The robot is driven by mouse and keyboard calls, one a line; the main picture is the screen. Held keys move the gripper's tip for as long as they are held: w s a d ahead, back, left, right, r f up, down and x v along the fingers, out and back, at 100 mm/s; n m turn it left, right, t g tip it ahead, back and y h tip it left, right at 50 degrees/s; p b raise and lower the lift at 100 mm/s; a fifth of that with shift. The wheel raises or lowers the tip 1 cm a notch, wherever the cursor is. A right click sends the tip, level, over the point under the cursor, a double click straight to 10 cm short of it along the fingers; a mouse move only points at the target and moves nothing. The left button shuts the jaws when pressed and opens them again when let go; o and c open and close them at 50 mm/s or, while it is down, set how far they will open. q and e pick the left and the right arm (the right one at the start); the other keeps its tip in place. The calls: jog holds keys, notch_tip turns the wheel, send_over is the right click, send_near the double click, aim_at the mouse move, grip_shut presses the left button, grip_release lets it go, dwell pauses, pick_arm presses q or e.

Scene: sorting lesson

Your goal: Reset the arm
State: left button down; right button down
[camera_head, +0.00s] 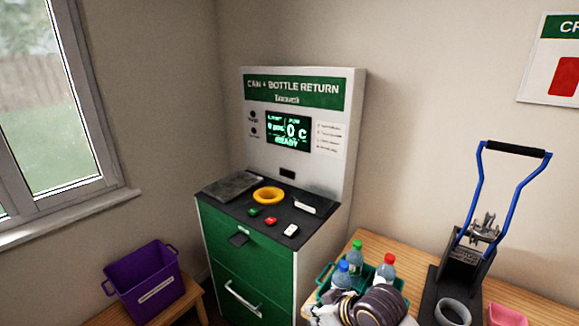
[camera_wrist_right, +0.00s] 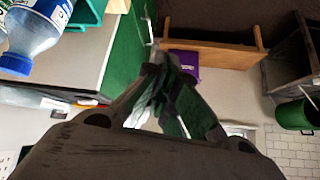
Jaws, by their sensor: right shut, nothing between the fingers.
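My right gripper (camera_head: 334,297) is low in the head view, in front of the teal crate (camera_head: 322,280) of bottles on the wooden table. In the right wrist view my right gripper (camera_wrist_right: 168,84) has its dark fingers together, with nothing held between them. My right arm hides part of the crate and table. My left gripper is not in view.
The green and white return machine (camera_head: 270,240) stands left of the table. Bottles with blue, green and red caps stand in the crate. A blue-handled press (camera_head: 465,255) is at right. A purple bin (camera_head: 145,278) sits on a low bench at left.

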jog(key=s+d+f+m+g+h, duration=0.1)
jog(key=s+d+f+m+h, duration=0.2)
jog(key=s+d+f, duration=0.35)
jog(key=s+d+f+m+g+h, duration=0.1)
jog(key=s+d+f+m+h, duration=0.15)
jog(key=s+d, duration=0.6)
notch_tip(320, 180, down, 34)
jog(key=s+g, duration=0.2)
jog(key=s+d+f, duration=0.2)
jog(key=s+f, duration=0.8)
jog(key=s, duration=0.1)
jog(key=s+d+f, duration=0.2)
jog(key=s+f, duration=0.8)
jog(key=s, duration=0.1)
jog(key=shift+s+d+g, duration=0.3)
jog(key=shift+d+g, duration=0.1)
jog(key=shift+s, duration=0.1)
